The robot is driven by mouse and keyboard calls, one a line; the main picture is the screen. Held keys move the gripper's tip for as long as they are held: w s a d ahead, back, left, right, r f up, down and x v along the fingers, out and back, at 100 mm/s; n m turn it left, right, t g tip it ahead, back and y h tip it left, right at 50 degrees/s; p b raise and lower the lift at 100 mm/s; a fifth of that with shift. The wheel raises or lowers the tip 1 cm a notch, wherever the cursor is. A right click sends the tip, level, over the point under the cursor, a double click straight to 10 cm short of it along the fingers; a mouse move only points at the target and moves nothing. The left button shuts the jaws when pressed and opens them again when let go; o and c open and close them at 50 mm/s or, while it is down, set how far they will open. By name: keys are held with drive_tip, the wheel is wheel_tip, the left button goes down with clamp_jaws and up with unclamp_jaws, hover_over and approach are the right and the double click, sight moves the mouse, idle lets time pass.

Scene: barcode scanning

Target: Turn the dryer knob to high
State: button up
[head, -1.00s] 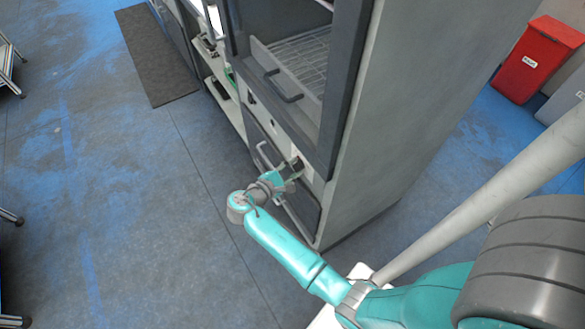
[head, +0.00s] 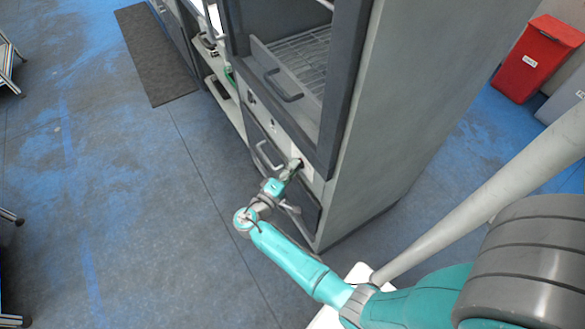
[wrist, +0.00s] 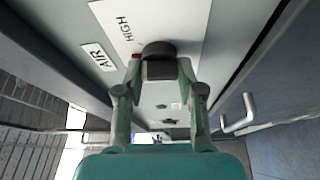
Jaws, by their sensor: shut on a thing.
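The dryer is a tall grey cabinet (head: 400,110) with a control panel strip below its open upper bay. In the head view my gripper (head: 289,172) reaches the panel near the dark knob area (head: 298,163). The knob's pointer and exact setting cannot be made out.
A bar handle (head: 268,158) sticks out from the lower door beside my gripper; a handle (wrist: 236,115) also shows at right in the wrist view. A drawer handle (head: 284,88) is above. A red bin (head: 537,60) stands far right.

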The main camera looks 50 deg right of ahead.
drive_tip(key=shift+d+f+m+g+h, duration=0.1)
drive_tip(key=shift+m+g+h, duration=0.3)
drive_tip(key=shift+m, duration=1.05)
drive_tip(key=shift+a+m+g+h, duration=0.1)
drive_tip(key=shift+m+g+h, duration=0.3)
drive_tip(key=shift+m, duration=1)
drive_tip(key=shift+d+f+m+g+h, duration=0.15)
drive_tip(key=shift+m+h, duration=0.45)
drive_tip(key=shift+m, duration=1.15)
drive_tip(key=o, duration=1.1)
drive_tip(key=shift+o, duration=0.2)
drive_tip(key=shift+r, duration=0.1)
drive_tip(key=v, duration=1.2)
